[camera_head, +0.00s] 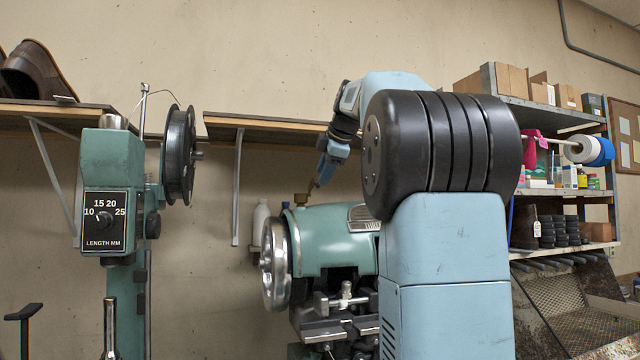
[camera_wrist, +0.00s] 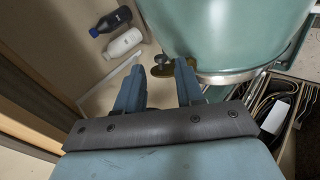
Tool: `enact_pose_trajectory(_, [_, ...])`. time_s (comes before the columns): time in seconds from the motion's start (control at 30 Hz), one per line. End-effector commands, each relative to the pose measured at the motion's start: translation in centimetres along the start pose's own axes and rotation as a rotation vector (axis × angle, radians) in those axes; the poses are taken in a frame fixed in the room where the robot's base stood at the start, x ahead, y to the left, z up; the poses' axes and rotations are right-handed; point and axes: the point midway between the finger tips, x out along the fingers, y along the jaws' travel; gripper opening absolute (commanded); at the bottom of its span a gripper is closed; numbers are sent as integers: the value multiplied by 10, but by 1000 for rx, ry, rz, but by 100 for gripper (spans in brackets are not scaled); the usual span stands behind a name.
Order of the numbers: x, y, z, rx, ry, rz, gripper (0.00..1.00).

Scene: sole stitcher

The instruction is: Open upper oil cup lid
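The small brass oil cup (camera_head: 301,199) stands on top of the green stitcher head (camera_head: 335,232), at its left end. In the wrist view a small brass cup or knob (camera_wrist: 162,70) shows beside the green housing (camera_wrist: 235,35), just beyond my fingertips and nearer the right one. My gripper (camera_head: 314,184) is just above and right of the cup in the head view. In the wrist view my gripper (camera_wrist: 160,66) has its two fingers apart with nothing held between them. I cannot tell whether a fingertip touches the cup or how its lid sits.
A chrome handwheel (camera_head: 275,264) is below the cup. A wall shelf (camera_head: 265,124) runs behind my arm. A dark bottle (camera_wrist: 110,20) and a white bottle (camera_wrist: 124,43) stand behind the machine. A green post with a length dial (camera_head: 105,218) is at left.

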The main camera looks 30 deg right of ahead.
Motion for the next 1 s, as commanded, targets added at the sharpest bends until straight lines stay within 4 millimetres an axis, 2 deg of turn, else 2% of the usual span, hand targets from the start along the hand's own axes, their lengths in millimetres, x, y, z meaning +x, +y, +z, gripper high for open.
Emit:
enact_pose_trajectory(0.03, [-12, 1, 0, 0, -1, 4, 37])
enact_pose_trajectory(0.2, [-44, 0, 0, 0, -1, 3, 37])
enact_pose_trajectory(0.4, [-71, 0, 0, 0, 0, 0, 37])
enact_pose_trajectory(0.6, [-82, 0, 0, 0, 0, -1, 37])
enact_pose_trajectory(1.0, [-83, -1, 0, 0, 0, -1, 37])
